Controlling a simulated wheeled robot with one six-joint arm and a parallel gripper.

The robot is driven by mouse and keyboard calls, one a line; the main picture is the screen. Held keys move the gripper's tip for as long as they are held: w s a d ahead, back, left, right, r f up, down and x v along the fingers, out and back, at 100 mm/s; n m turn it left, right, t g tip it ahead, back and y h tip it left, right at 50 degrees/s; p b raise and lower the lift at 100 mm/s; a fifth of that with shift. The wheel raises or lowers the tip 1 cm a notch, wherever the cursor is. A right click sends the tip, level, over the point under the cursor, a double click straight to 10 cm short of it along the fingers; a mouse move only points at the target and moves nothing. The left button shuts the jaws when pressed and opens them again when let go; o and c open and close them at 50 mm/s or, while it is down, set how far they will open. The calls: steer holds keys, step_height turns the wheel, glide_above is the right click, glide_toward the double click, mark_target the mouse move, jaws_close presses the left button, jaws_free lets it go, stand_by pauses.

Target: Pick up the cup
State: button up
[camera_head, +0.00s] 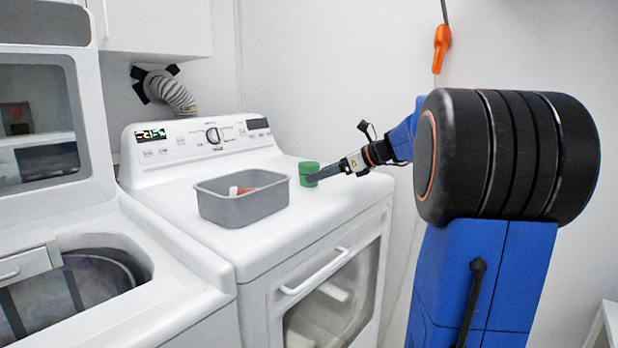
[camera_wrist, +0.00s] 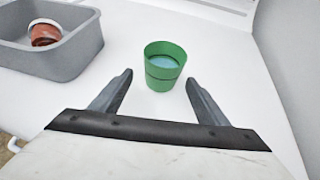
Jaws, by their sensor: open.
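A green cup (camera_head: 308,172) stands upright on top of the white dryer, to the right of a grey bin. In the wrist view the green cup (camera_wrist: 163,66) has a light blue inside and sits just beyond the fingertips, centred between them. My gripper (camera_head: 313,180) reaches in from the right at the cup and partly overlaps it in the head view. In the wrist view my gripper (camera_wrist: 158,80) is open and empty, with one finger on each side and white surface between them.
The grey bin (camera_head: 243,209) stands left of the cup, with a reddish-brown and white item (camera_wrist: 45,33) inside. The white dryer top (camera_head: 172,208) has a raised control panel at the back. A white wall is close on the right. An open washer (camera_head: 70,290) stands left.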

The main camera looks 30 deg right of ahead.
steer(key=shift+r+x, duration=0.2)
steer(key=shift+x, duration=2.55)
steer(key=shift+w, duration=0.2)
steer(key=shift+c, duration=0.3)
steer(key=c, duration=1)
